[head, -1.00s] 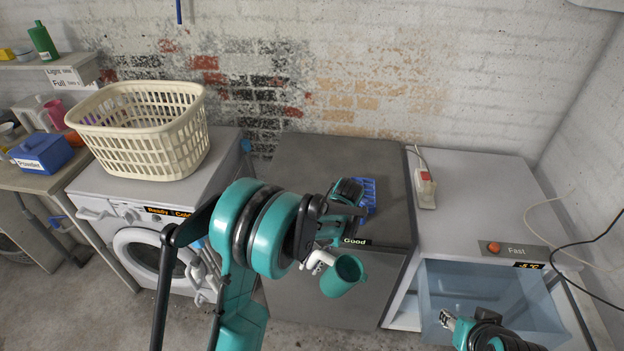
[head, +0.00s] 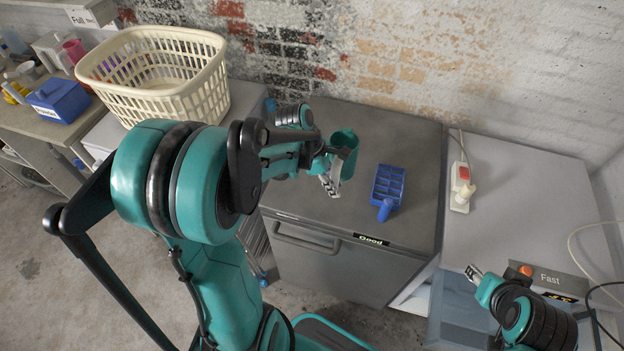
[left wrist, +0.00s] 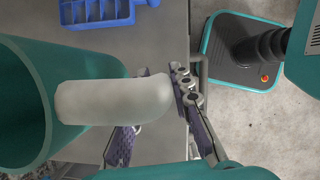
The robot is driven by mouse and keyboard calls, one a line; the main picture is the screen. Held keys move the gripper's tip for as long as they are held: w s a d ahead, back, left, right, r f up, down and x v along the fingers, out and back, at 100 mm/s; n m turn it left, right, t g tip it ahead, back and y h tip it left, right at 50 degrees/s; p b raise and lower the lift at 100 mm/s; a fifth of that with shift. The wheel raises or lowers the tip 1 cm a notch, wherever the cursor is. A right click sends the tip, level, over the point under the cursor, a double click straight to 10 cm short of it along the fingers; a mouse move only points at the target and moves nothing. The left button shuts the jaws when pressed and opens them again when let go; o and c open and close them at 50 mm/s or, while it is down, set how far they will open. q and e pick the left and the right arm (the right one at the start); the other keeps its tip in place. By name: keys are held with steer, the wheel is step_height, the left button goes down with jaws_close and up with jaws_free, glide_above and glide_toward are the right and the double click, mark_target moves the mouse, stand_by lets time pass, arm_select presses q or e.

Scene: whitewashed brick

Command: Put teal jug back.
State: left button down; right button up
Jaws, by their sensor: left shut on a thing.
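The teal jug (head: 345,147) is held above the grey-topped appliance (head: 400,140). My left gripper (head: 330,180) is shut on it. In the left wrist view the jug (left wrist: 22,105) fills the left side, and its pale handle (left wrist: 112,101) reaches between the fingers of my left gripper (left wrist: 160,140). The jug's contents, if any, are hidden. My right gripper (head: 474,273) is at the lower right, over the white appliance, away from the jug; its finger opening is too small to judge.
A blue compartment tray (head: 388,186) lies on the grey top, right of the jug. A cream laundry basket (head: 160,75) stands at the left. A power strip (head: 461,185) lies on the white top (head: 515,185). A blue box (head: 58,100) and a pink jug (head: 74,50) are far left.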

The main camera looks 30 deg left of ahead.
arm_select(q)
steer(key=a+f, duration=0.2)
steer(key=a, duration=0.1)
steer(key=a+f+b, duration=0.1)
steer(key=a+f, duration=0.1)
steer(key=a, duration=0.1)
steer(key=a+f+b, duration=0.1)
steer(key=a, duration=0.2)
steer(key=shift+w+a+f, duration=0.15)
steer(key=shift+w+f, duration=0.15)
steer(key=shift+f, duration=0.1)
step_height(320, 180, down, 4)
steer(key=shift+f+b, duration=0.1)
steer(key=shift+b, duration=0.85)
steer(key=c, duration=1.3)
jaws_free()
steer(key=shift+c, duration=0.2)
